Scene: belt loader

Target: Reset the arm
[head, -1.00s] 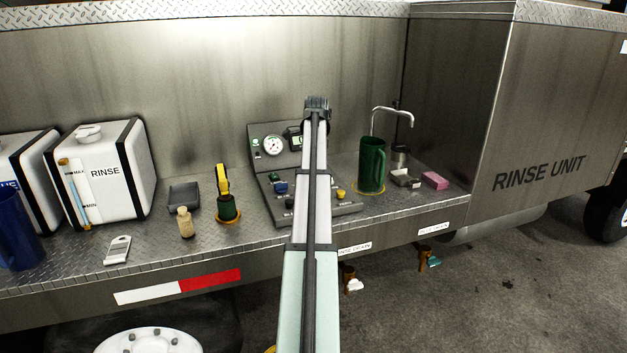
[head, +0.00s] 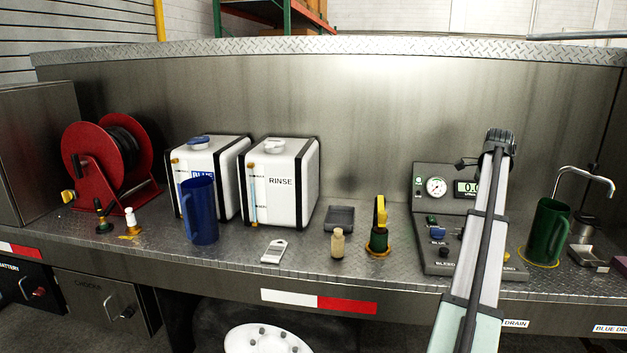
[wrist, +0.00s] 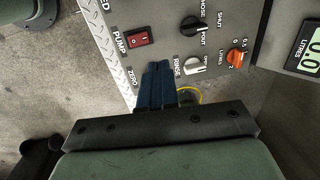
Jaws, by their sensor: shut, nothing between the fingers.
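My arm reaches up from the lower right of the head view, over the right part of the control panel (head: 437,262). Its wrist end stands in front of the back wall, and the fingers are hidden there. In the wrist view my gripper (wrist: 155,88) is shut, with its blue fingers together and nothing held. The fingers appear over the panel's lower edge, near the red pump switch (wrist: 141,39) and the white rinse knob (wrist: 193,67). I cannot tell the height above the panel.
A green jug (head: 548,232) and a tap (head: 590,177) stand right of my arm. Left of the panel are a yellow-and-green nozzle (head: 379,228), a small bottle (head: 338,243), a grey tray (head: 340,218), a rinse tank (head: 290,205), a blue jug (head: 200,212) and a red hose reel (head: 85,150).

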